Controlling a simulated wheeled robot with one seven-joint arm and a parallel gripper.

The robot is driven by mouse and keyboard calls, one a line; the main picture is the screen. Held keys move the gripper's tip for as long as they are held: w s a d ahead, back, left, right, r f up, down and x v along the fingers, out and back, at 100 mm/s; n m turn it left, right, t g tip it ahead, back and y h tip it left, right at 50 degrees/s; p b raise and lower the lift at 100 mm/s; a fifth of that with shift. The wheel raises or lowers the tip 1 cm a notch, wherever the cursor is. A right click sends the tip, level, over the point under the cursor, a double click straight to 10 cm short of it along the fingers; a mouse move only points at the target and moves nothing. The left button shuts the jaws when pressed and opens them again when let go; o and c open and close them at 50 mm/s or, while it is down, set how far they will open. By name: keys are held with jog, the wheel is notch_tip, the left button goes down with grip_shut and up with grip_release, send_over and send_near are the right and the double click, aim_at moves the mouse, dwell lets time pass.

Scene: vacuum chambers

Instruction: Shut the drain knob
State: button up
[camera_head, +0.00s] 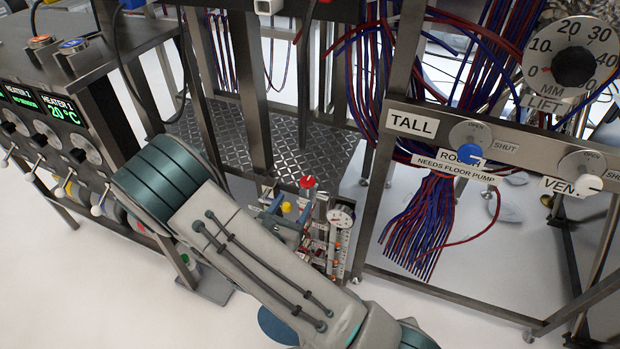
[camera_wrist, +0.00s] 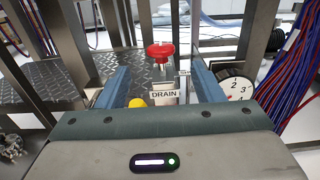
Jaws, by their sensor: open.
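The drain knob is a red round handle (camera_wrist: 160,52) on a thin stem above a plate labelled DRAIN (camera_wrist: 164,94) in the wrist view. In the head view the red knob (camera_head: 307,182) is low in the middle, just beyond my gripper. My gripper (camera_wrist: 160,82) is open, with its two blue fingers on either side of the DRAIN label. The knob appears centred between the fingers and beyond them, with nothing held. I cannot tell whether the knob is open or shut. In the head view my gripper (camera_head: 290,208) is partly hidden by my arm.
A yellow knob (camera_wrist: 137,102) sits close to the left finger, and a white dial (camera_wrist: 237,86) is to the right. Metal frame posts (camera_head: 245,90) stand near the knob. Red and blue cables (camera_head: 430,225) hang at right. The heater panel (camera_head: 45,130) is at left.

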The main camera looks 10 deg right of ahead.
aim_at(310, 176)
jog(key=b+x, duration=0.2)
jog(key=x, duration=0.9)
jog(key=shift+w+d, duration=0.2)
jog(key=shift+w, duration=0.05)
jog(key=shift+c, duration=0.3)
jog(key=c, duration=0.9)
